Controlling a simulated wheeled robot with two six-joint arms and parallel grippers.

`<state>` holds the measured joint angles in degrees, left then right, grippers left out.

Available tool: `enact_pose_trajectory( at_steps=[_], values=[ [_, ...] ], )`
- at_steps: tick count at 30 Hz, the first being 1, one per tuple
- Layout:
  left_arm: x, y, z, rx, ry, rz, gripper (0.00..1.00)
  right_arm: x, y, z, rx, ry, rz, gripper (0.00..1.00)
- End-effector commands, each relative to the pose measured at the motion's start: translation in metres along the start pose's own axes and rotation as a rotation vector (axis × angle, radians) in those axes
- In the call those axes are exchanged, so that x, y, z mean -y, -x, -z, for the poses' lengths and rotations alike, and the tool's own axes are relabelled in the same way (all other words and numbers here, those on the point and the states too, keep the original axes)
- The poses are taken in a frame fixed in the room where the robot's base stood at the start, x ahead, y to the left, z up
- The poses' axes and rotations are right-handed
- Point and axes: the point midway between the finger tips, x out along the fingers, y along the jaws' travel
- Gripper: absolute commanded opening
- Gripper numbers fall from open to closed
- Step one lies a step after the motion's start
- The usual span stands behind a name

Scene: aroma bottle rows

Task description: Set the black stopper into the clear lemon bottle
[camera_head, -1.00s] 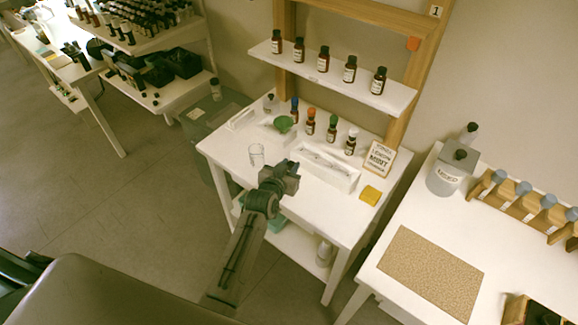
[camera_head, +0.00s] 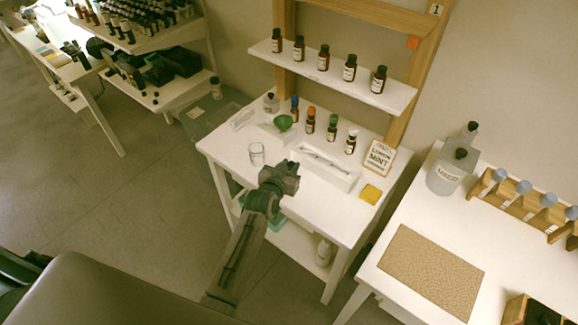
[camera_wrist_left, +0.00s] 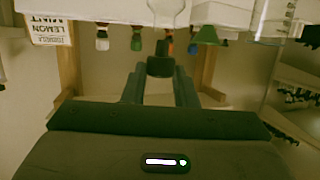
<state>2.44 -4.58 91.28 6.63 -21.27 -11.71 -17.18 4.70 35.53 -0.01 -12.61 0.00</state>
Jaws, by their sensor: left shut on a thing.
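My left gripper (camera_head: 285,174) reaches over the front of the white bench and is shut on the black stopper. In the left wrist view the black stopper (camera_wrist_left: 160,67) sits between the two fingers (camera_wrist_left: 159,85). A clear glass bottle shape (camera_wrist_left: 168,12) with a narrow neck shows just beyond the stopper, upside down in that view. It looks apart from the stopper. It is hidden behind my gripper in the head view, and I cannot read a label on it. My right gripper is not in view.
A clear beaker (camera_head: 257,154) stands left of the gripper and a white tray (camera_head: 327,174) to its right. Behind are a green funnel (camera_head: 283,123), several brown bottles (camera_head: 331,127) and a sign (camera_head: 379,158). A yellow pad (camera_head: 370,195) lies near the right edge.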

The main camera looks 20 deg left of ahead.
Motion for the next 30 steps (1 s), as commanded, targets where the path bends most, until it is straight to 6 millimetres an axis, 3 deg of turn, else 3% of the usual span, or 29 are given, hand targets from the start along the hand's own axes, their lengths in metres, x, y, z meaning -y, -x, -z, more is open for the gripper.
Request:
enact_pose_trajectory(
  at_steps=[26, 27, 30],
  values=[
    [0.0, -0.007, -0.022, 0.0, 0.0, 0.0, 0.04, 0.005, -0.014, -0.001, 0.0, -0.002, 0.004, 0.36],
    [0.0, -0.006, -0.021, 0.0, 0.0, 0.0, 0.33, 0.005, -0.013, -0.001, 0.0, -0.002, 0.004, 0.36],
    [0.0, -0.006, -0.021, 0.0, 0.0, 0.0, 0.51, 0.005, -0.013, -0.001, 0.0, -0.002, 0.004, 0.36]
  ],
)
